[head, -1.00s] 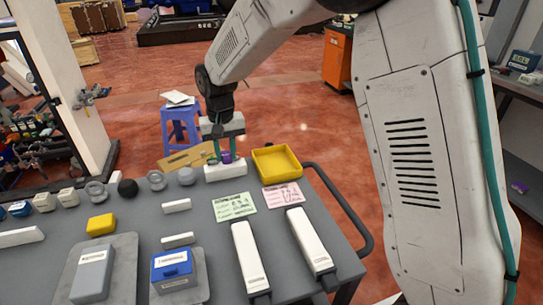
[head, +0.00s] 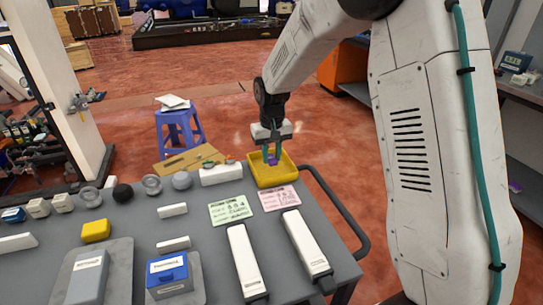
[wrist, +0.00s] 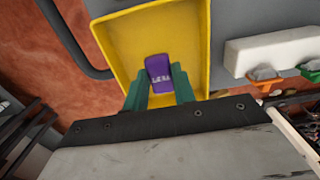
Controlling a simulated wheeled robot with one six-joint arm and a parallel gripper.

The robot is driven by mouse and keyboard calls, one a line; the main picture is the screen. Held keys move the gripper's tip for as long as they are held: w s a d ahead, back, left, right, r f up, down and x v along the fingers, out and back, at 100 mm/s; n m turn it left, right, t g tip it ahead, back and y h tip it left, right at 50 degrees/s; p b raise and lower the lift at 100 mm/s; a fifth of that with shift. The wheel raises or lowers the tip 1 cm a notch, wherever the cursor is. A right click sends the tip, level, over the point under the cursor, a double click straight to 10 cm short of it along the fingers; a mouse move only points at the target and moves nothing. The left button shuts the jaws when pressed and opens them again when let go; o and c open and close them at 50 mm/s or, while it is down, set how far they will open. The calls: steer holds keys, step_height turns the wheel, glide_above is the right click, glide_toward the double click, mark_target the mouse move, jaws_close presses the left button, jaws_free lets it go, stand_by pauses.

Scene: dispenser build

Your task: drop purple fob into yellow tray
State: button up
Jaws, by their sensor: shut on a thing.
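The purple fob (wrist: 160,73) is between the green fingers of my gripper (wrist: 160,92) in the wrist view, with pale lettering on its face. It also shows as a small purple patch in the head view (head: 272,162). My gripper (head: 271,158) is shut on the fob and points down over the yellow tray (head: 280,179). The tray is at the far right corner of the grey cart top, and its rim (wrist: 100,38) surrounds the fob in the wrist view. I cannot tell whether the fob touches the tray floor.
A white block (head: 222,174) stands just left of the tray. A green card (head: 230,210) and a pink card (head: 279,198) lie in front of it. The cart's dark handle (head: 342,210) curves along the right. A blue stool (head: 178,130) stands behind the cart.

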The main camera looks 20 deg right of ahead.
mark_target(272, 158)
steer(key=shift+f, duration=0.3)
steer(key=shift+f, duration=0.2)
steer(key=shift+f, duration=0.4)
steer(key=o, duration=1)
steer(key=shift+o, duration=0.2)
step_height(272, 158, up, 13)
steer(key=shift+r, duration=0.2)
